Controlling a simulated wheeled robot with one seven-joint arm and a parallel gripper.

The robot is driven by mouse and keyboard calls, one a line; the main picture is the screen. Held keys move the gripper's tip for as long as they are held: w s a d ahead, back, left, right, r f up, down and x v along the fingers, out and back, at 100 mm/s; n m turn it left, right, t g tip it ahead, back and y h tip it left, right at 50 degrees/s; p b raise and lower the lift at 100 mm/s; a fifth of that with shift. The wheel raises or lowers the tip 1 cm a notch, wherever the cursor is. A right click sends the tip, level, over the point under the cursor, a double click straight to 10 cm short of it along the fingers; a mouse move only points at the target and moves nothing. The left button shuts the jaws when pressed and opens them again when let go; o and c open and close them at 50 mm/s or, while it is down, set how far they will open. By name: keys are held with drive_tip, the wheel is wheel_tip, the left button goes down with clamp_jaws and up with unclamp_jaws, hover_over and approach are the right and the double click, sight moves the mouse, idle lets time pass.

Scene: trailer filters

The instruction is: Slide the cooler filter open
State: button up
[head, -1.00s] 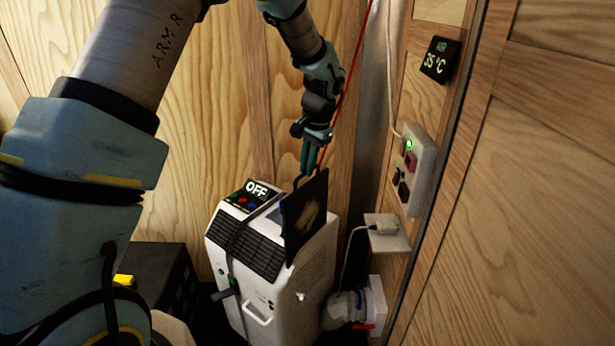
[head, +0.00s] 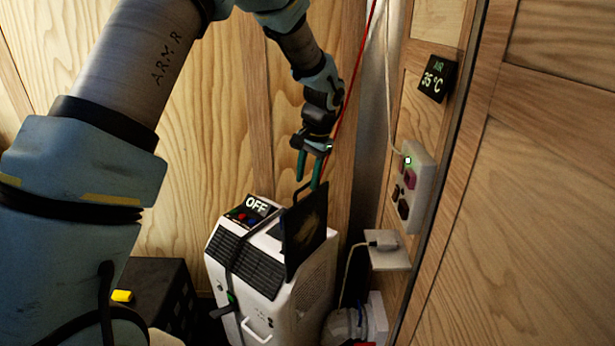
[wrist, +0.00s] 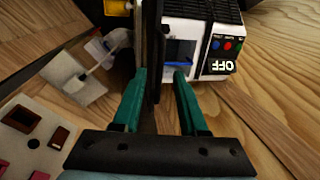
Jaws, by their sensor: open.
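The white cooler (head: 283,312) stands on the floor with a black grille and a small panel reading OFF. Its dark filter panel (head: 304,238) stands upright, raised above the cooler's top at the right side, with a thin black loop handle at its upper left edge. My gripper (head: 308,184) is open at the filter's top, its green fingers spread near the handle. In the wrist view, the dark filter (wrist: 152,50) shows edge-on between the two green fingers of my gripper (wrist: 161,73), nearer the left one. I cannot tell whether either finger touches it.
A wooden wall is close behind the cooler. At the right are a white socket panel (head: 416,188), a shelf with a plug (head: 390,255) and a temperature display (head: 437,78) reading 35 °C. A dark box (head: 158,295) stands left of the cooler. A red cable hangs behind my gripper.

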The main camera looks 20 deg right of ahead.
wheel_tip(320, 180, up, 11)
drive_tip(key=s+d+b, duration=0.1)
drive_tip(key=s+b, duration=0.1)
drive_tip(key=b, duration=0.1)
drive_tip(key=shift+f, duration=0.2)
idle(0.3)
drive_tip(key=w+a+f+n, duration=0.1)
drive_tip(key=a+f+n, duration=0.1)
drive_tip(key=a, duration=0.7)
drive_tip(key=w+a+f+n, duration=0.1)
drive_tip(key=a+f+n, duration=0.1)
drive_tip(key=a, duration=0.7)
drive_tip(key=s+a+f+n, duration=0.1)
drive_tip(key=s+a+n, duration=0.1)
drive_tip(key=a, duration=0.4)
drive_tip(key=s+a+f+n, duration=0.2)
drive_tip(key=s+a, duration=0.2)
drive_tip(key=a, duration=0.3)
drive_tip(key=s+a+f+n+h, duration=0.1)
drive_tip(key=s+a+f+n, duration=0.1)
drive_tip(key=a, duration=0.4)
drive_tip(key=shift+s+a+n, duration=0.35)
drive_tip(key=shift+s+n, duration=0.25)
drive_tip(key=shift+s, duration=0.5)
